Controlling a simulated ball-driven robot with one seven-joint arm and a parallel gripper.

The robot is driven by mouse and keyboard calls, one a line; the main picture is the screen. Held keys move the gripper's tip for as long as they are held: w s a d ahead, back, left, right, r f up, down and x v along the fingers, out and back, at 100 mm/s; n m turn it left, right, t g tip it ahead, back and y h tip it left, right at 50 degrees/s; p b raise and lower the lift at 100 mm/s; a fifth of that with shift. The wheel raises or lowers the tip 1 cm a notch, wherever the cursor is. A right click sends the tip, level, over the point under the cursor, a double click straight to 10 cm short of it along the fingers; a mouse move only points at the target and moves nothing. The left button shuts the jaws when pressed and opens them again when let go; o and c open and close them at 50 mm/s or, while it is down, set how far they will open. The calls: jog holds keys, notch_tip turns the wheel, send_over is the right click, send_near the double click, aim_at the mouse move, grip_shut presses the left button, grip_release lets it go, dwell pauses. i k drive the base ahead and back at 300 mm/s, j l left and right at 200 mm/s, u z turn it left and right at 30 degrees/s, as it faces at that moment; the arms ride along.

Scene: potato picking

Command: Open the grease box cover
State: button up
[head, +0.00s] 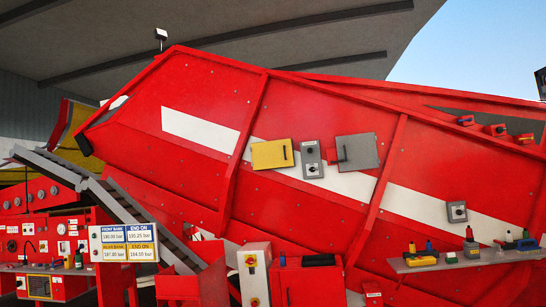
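Two box-like covers are fixed to the red machine side (190,90) near the middle of the head view. I cannot read a label that tells which is the grease box. A narrow grey switch box (311,160) with a dark knob sits between them. My gripper is not in view.
A grey shelf (480,259) with small bottles and tools juts out at the lower right. Below stand a pale control box (255,274) and a red cabinet (308,285). A pressure display (123,243) and a sloping conveyor (125,208) are at the left.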

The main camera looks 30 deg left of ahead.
aim_at(276, 154)
jog(key=i+u, duration=0.1)
jog(key=u, duration=0.4)
jog(key=i+j, duration=0.1)
jog(key=i, duration=4.65)
